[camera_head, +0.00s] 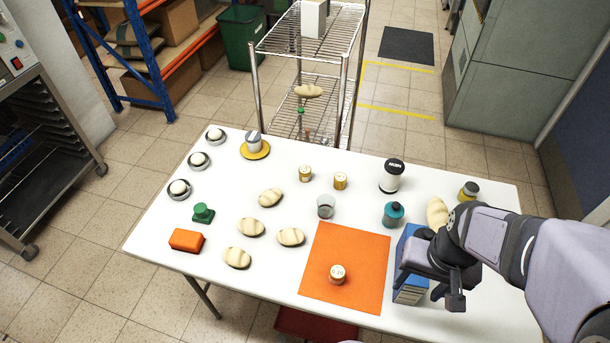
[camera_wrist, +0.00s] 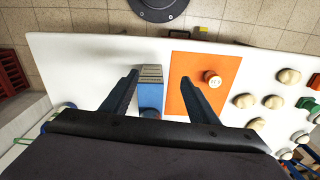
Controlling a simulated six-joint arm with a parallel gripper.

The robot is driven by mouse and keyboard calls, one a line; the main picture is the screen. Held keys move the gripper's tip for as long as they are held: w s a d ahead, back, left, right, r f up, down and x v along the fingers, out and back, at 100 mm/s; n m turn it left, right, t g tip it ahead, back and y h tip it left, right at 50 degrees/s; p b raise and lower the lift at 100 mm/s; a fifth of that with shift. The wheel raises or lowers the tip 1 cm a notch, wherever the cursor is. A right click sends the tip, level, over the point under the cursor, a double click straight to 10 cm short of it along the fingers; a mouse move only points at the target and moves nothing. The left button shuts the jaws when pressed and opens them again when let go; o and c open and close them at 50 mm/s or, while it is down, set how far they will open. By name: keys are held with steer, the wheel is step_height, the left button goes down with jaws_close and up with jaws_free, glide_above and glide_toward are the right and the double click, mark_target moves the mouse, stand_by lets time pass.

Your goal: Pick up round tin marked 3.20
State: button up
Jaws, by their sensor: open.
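A round tin (camera_head: 337,273) with a white lid and printed number stands upright on the orange mat (camera_head: 365,245). Its number ends in .20; the first digit is not clear. It also shows in the wrist view (camera_wrist: 212,78), on the mat (camera_wrist: 190,64) just right of my gripper's right finger. Two similar round tins, one at the left (camera_head: 305,174) and one at the right (camera_head: 340,181), stand farther back; their numbers are too small to read. My gripper (camera_head: 437,282) is open and empty, above the table's right side near the blue box (camera_head: 411,282). The blue box shows between the fingers (camera_wrist: 158,99).
A teal jar (camera_head: 393,214) and black-lidded white jar (camera_head: 391,176) stand behind the blue box. Several bread rolls (camera_head: 290,237) lie left of the mat. The mat is otherwise bare.

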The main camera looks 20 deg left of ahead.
steer(key=w+a+f+m+t+y+b, duration=0.1)
steer(key=w+a+f+m+t+b, duration=0.2)
steer(key=w+a, duration=0.4)
steer(key=w+a+f+m+t+y+b, duration=0.2)
steer(key=w+a+m+b, duration=0.25)
steer(key=w, duration=0.45)
steer(key=m+t+h+b, duration=0.2)
steer(key=m+t+b, duration=0.9)
steer(key=m, duration=1.4)
glide_toward(303, 175)
steer(key=w+g+b, duration=0.1)
steer(key=w+r+g+b, duration=0.1)
steer(key=w+g+b, duration=0.1)
steer(key=w, duration=0.1)
steer(key=shift+r, duration=0.35)
steer(key=shift+s+a+f+m+h+b, duration=0.1)
steer(key=shift+m+h+b, duration=0.1)
steer(key=shift+m, duration=0.3)
steer(key=shift+s+a+f+m+h+b, duration=0.1)
steer(key=shift+f+m+h, duration=0.1)
steer(key=shift+m, duration=0.25)
steer(key=shift+p+x, duration=0.75)
steer(key=shift+x, duration=2.9)
steer(key=shift+c, duration=0.6)
steer(key=c, duration=1)
